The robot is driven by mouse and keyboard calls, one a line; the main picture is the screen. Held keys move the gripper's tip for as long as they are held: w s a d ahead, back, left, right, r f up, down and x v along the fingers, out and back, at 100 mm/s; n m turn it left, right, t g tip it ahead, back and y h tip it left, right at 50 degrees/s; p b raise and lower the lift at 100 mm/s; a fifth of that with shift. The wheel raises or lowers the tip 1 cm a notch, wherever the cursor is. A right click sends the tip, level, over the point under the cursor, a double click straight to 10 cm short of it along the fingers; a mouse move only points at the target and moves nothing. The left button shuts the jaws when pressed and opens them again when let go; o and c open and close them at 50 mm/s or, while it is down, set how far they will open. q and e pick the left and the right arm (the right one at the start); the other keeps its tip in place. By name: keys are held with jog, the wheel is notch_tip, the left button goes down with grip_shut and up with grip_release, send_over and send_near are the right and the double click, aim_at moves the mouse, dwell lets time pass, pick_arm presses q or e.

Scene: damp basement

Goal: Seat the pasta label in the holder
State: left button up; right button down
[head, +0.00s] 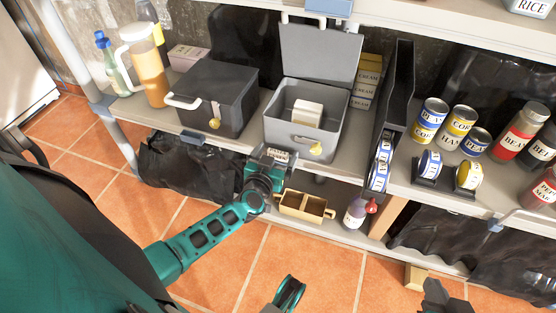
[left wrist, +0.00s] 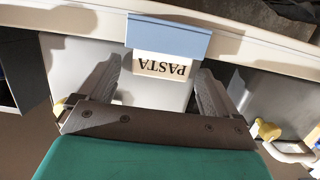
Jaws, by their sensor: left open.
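The white pasta label (left wrist: 162,66) shows between my left fingers in the left wrist view, its lettering upside down there. Its lower edge meets the blue holder (left wrist: 168,36) on the shelf edge; the overlapped part is hidden. Whether it sits fully in the holder, I cannot tell. My left gripper (left wrist: 160,88) is open, with a gap on each side of the label. In the head view the left gripper (head: 276,155) is at the shelf's front edge, below the open grey box, and hides the holder. A dark shape (head: 440,298) at the bottom may be my right gripper; its jaws are unclear.
The open grey box (head: 290,130) holds a white block. A dark closed box (head: 215,95) stands to its left. Cans (head: 430,112) and jars stand at the right. A tan divided caddy (head: 305,205) and a bottle (head: 355,212) are low down, beside my left wrist.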

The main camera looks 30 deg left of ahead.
pick_arm(q)
jog(key=c, duration=1.1)
jog(key=shift+r, duration=0.15)
